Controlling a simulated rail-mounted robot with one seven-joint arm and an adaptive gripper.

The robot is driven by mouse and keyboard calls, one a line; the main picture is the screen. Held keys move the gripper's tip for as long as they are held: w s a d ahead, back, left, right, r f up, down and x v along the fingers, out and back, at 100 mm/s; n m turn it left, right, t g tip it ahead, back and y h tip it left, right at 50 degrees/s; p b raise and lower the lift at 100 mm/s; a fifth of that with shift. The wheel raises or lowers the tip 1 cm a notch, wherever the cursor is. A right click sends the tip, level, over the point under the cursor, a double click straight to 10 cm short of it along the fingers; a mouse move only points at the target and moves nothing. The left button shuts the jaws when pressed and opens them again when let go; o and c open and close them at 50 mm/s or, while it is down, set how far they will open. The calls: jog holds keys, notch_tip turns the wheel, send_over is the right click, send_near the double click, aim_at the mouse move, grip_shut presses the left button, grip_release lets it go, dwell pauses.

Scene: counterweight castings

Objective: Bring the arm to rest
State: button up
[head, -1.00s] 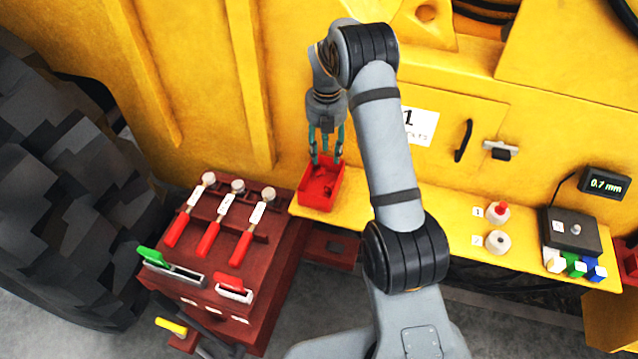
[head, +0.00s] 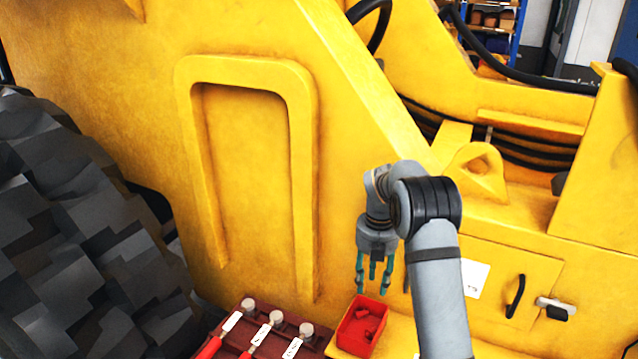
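My gripper (head: 373,283) hangs pointing down from my bent arm, in the lower right of the head view. Its teal fingers are spread apart with nothing visible between them. It is above the red tray (head: 342,336), close to the back of it. The tray sits on the yellow ledge (head: 402,334) and holds small red items. From this angle I cannot tell the exact height of the fingertips over the tray.
A dark red rack (head: 318,342) with several red-handled tools stands at the bottom, left of the tray. A large black tyre (head: 80,230) fills the left side. The yellow machine wall (head: 255,190) rises behind, with a black door handle (head: 515,296) at right.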

notch_tip(320, 180, down, 11)
jog(key=shift+f, duration=0.15)
jog(key=shift+r+p, duration=2.3)
jog(key=shift+r, duration=0.35)
jog(key=shift+f, duration=0.15)
